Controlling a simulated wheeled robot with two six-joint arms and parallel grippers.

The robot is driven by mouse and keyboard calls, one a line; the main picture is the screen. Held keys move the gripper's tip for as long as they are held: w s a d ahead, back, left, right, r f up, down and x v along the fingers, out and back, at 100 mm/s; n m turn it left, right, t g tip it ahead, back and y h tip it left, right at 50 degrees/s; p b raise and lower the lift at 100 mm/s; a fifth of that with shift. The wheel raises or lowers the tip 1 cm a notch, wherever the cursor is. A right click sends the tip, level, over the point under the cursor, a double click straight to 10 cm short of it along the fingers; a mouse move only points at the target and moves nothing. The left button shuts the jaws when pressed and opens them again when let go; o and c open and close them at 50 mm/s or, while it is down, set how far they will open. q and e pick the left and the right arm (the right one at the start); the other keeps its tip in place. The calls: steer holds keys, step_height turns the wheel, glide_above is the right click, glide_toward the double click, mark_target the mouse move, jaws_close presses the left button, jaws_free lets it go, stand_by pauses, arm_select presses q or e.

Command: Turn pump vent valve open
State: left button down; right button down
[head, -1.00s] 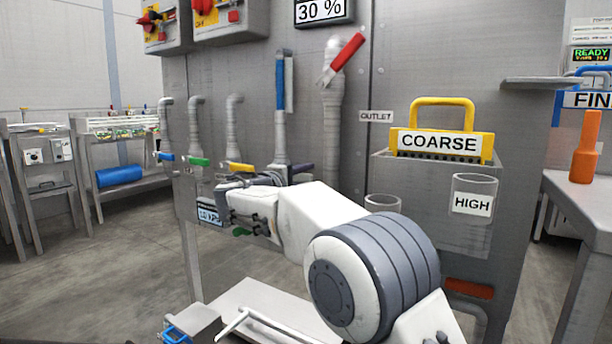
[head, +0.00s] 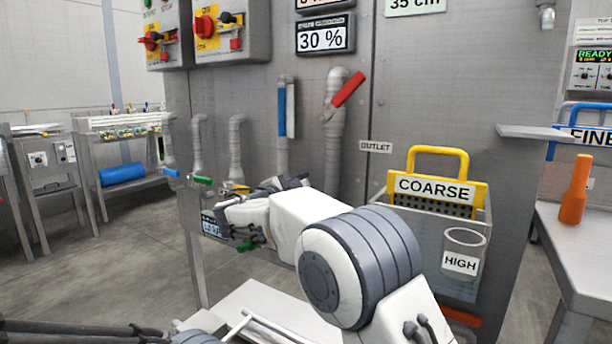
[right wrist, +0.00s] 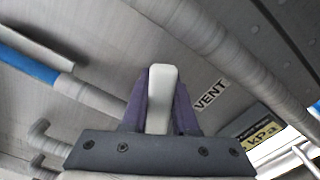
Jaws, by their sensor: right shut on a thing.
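My right gripper (head: 290,182) is against the grey panel, below the upright blue-handled pipe. In the right wrist view, its purple fingers (right wrist: 160,103) are shut on a pale lever (right wrist: 161,88), one finger on each side. The VENT label (right wrist: 210,95) is on the panel just right of the fingers. The lever's pivot is hidden behind the gripper, and I cannot tell how far it is turned. In the head view, the lever and label are hidden by my right arm. My left gripper is not visible.
Pipes with small blue, green (head: 203,181) and yellow handles stand left of my right gripper. A red-handled pipe (head: 335,120) rises to its right. The COARSE basket (head: 440,187) and HIGH cup (head: 463,251) are further right. A kPa display (right wrist: 262,135) is right of VENT.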

steer(key=shift+w+a+r+n+p, duration=0.25)
steer(key=shift+r+n+p, duration=0.25)
steer(key=shift+n+p, duration=0.4)
steer(key=c, duration=0.7)
jaws_free()
steer(key=p+v, duration=0.2)
steer(key=v, duration=0.8)
steer(key=shift+s+a, duration=0.15)
steer(key=shift+s, duration=0.1)
